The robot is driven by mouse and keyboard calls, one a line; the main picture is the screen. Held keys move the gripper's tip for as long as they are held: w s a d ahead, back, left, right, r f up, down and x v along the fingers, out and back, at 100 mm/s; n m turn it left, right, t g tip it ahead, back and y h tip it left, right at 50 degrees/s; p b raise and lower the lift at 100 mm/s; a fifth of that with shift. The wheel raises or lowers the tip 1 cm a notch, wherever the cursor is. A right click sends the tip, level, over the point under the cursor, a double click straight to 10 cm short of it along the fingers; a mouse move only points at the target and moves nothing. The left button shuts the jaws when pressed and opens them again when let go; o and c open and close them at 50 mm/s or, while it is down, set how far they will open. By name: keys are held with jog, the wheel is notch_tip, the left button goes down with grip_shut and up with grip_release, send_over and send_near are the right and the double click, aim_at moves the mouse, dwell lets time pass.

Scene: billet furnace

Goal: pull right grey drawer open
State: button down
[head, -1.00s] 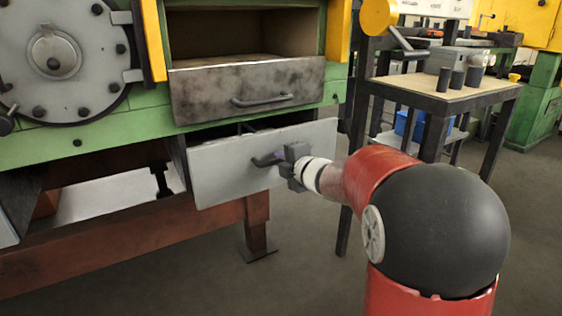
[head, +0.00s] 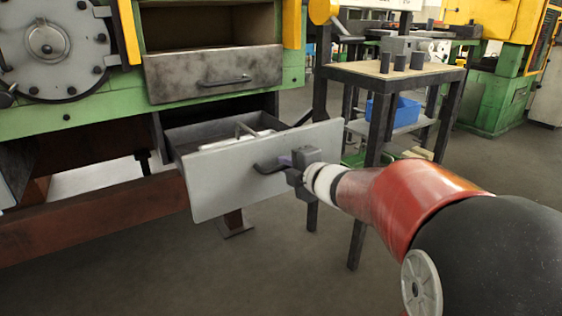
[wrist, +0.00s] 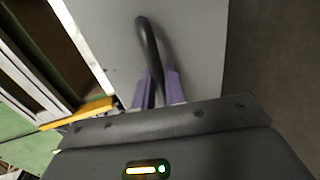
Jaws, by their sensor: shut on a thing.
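The right grey drawer (head: 228,178) is under the green furnace body and stands well out, with its dark inside and a light thing in it showing. Its dark handle (head: 268,167) is on the front panel. My gripper (head: 285,163) is shut on the handle from the front right. In the wrist view, my gripper's purple fingertips (wrist: 159,90) sit on either side of the handle (wrist: 149,50), in front of the plain grey panel (wrist: 190,35).
A dark drawer front (head: 213,75) with its own handle sits above. A side table (head: 400,75) with several dark cylinders stands close to the right of the open drawer. A blue bin (head: 393,112) is on its lower shelf. Floor in front is clear.

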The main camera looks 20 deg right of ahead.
jog(key=shift+v, duration=0.9)
jog(key=shift+f, duration=0.25)
jog(key=c, duration=1.5)
grip_release()
jog(key=shift+c, duration=0.2)
jog(key=shift+s+r, duration=0.1)
jog(key=shift+s, duration=0.05)
jog(key=p+v, duration=0.1)
jog(key=v, duration=0.6)
jog(key=shift+s, duration=0.3)
jog(key=shift+d, duration=0.1)
